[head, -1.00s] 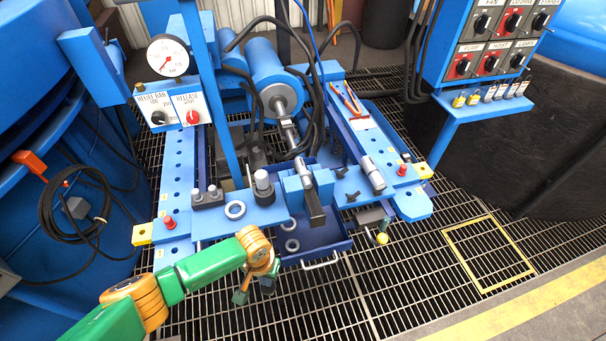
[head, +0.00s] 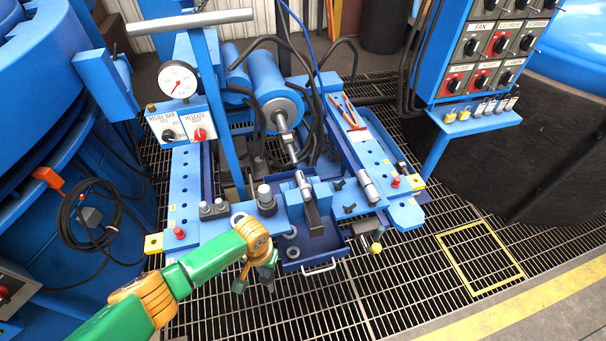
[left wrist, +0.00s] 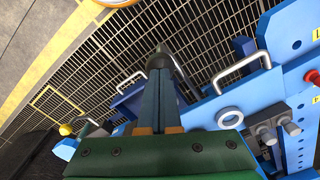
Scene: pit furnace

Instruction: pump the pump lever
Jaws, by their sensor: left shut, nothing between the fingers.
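A tall blue lever (head: 222,120) with a pale grey cross handle (head: 190,22) stands at the left of the blue press frame; it looks like the pump lever. It rises past the round gauge (head: 178,80). My left gripper (head: 256,284) is low in front of the frame, below the lever and apart from it, over the floor grating beside the drawer tray. It is shut and empty. In the left wrist view its closed fingers (left wrist: 159,65) point toward the grating, and I cannot make out the lever there. My right gripper is not in view.
A blue drawer tray (head: 335,245) with a metal handle sticks out in front. A relief and release valve panel (head: 184,122) sits under the gauge. A control panel (head: 490,50) stands at the right. The front grating (head: 400,290) is clear.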

